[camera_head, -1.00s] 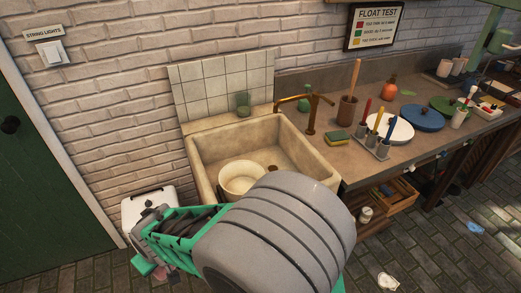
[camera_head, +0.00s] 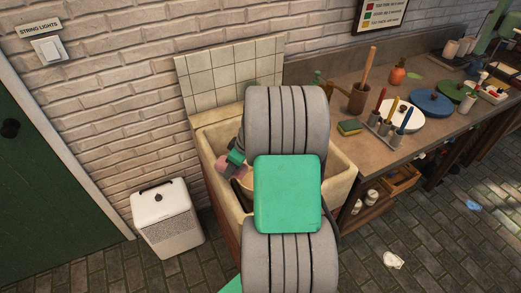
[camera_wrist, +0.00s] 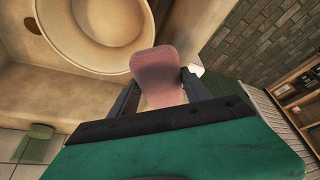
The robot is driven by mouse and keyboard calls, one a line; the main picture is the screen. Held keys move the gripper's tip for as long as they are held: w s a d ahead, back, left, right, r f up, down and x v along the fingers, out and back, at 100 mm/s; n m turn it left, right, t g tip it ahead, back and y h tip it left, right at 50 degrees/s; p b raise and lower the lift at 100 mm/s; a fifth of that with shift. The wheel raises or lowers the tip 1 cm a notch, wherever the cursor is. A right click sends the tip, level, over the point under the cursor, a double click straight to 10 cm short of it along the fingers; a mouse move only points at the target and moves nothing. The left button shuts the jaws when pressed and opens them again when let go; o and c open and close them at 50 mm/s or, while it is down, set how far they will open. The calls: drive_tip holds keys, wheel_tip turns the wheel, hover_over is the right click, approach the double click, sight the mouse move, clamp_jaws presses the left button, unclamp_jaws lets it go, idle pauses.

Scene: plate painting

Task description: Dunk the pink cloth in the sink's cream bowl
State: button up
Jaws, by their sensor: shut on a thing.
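My gripper (camera_wrist: 158,84) is shut on the pink cloth (camera_wrist: 158,66), which sticks out beyond the fingertips in the wrist view. In the head view the cloth (camera_head: 232,167) shows as a small pink patch inside the left part of the sink (camera_head: 344,178), beside my arm. The cream bowl (camera_wrist: 84,58) sits in the sink at the upper left of the wrist view. Its hollow is cut off by the top edge. The cloth appears just right of the bowl's rim; I cannot tell its height above it.
A dark drain hole (camera_wrist: 32,26) shows beside the bowl. The worktop on the right holds a sponge (camera_head: 349,127), a brown pot (camera_head: 357,98) and paint brushes. A white bin (camera_head: 167,217) stands left of the sink.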

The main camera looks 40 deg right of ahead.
drive_tip(key=s+d+n+p, duration=0.1)
drive_tip(key=s+d+n, duration=0.15)
drive_tip(key=d, duration=0.75)
drive_tip(key=shift+m+y, duration=0.3)
drive_tip(key=shift+m, duration=0.15)
drive_tip(key=f+b, duration=0.4)
drive_tip(key=f, duration=0.1)
drive_tip(key=f+b, duration=0.4)
drive_tip(key=f, duration=0.2)
drive_tip(key=shift+s+f, duration=0.2)
drive_tip(key=shift+f, duration=0.1)
wheel_tip(320, 180, up, 10)
drive_tip(key=p, duration=0.4)
drive_tip(key=shift+p, duration=0.3)
drive_tip(key=shift+f, duration=0.1)
idle(1.1)
drive_tip(key=shift+r+p, duration=1)
drive_tip(key=shift+r, duration=1)
